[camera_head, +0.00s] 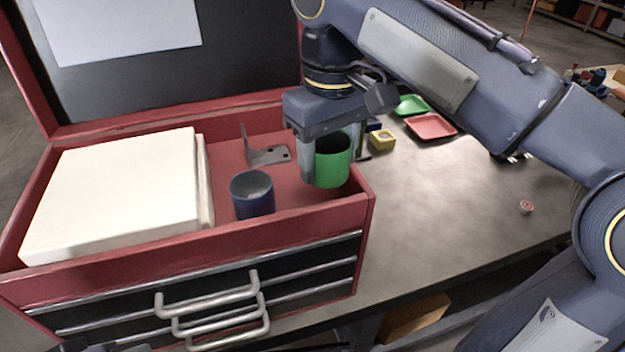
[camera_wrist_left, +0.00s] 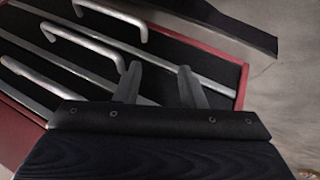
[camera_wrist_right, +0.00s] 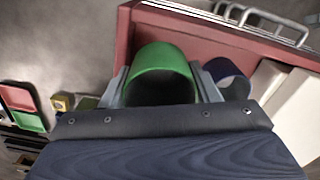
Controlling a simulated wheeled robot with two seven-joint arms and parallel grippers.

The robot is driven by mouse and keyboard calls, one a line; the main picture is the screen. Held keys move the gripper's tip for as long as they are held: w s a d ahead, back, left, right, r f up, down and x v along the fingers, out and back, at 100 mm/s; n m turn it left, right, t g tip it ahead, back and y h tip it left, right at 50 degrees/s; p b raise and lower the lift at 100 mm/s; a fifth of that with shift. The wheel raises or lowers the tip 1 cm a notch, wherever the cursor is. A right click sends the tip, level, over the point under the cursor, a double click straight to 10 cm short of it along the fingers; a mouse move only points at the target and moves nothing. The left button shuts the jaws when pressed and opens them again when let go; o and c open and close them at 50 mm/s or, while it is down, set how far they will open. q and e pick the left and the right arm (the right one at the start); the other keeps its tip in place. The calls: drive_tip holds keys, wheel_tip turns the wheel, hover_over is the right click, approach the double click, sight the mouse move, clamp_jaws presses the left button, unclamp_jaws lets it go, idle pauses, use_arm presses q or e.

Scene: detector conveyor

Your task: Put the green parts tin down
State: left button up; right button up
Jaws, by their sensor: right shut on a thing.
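The green parts tin (camera_head: 332,165) is an open-topped cylinder at the right end of the red tool chest's top tray. My right gripper (camera_head: 331,160) comes down from above and is shut on it. In the right wrist view the green tin (camera_wrist_right: 161,62) sits between the two fingers. Whether its bottom touches the tray floor I cannot tell. My left gripper (camera_wrist_left: 159,88) is open and empty in front of the chest's drawer handles. In the head view only a dark bit of the left arm shows at the bottom left.
The red chest (camera_head: 366,214) has a raised lid. A dark blue tin (camera_head: 253,196), a grey metal bracket (camera_head: 268,154) and a white box (camera_head: 115,190) are in its tray. Green (camera_head: 411,104) and red (camera_head: 431,126) trays and a yellow block (camera_head: 382,140) lie on the table. The table's right part is mostly clear.

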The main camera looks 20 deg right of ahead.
sight(313, 198)
drive_tip(key=w+f, duration=0.1)
drive_tip(key=w+a+f, duration=0.1)
drive_tip(key=f, duration=0.1)
drive_tip(key=shift+w+a+f, duration=0.1)
drive_tip(key=shift+w+a, duration=0.05)
drive_tip(key=shift+w+f, duration=0.1)
drive_tip(key=shift+f, duration=1.55)
drive_tip(key=shift+a+f, duration=0.1)
drive_tip(key=o, duration=0.6)
drive_tip(key=shift+f, duration=0.15)
drive_tip(key=shift+c, duration=0.2)
drive_tip(key=shift+o, duration=0.8)
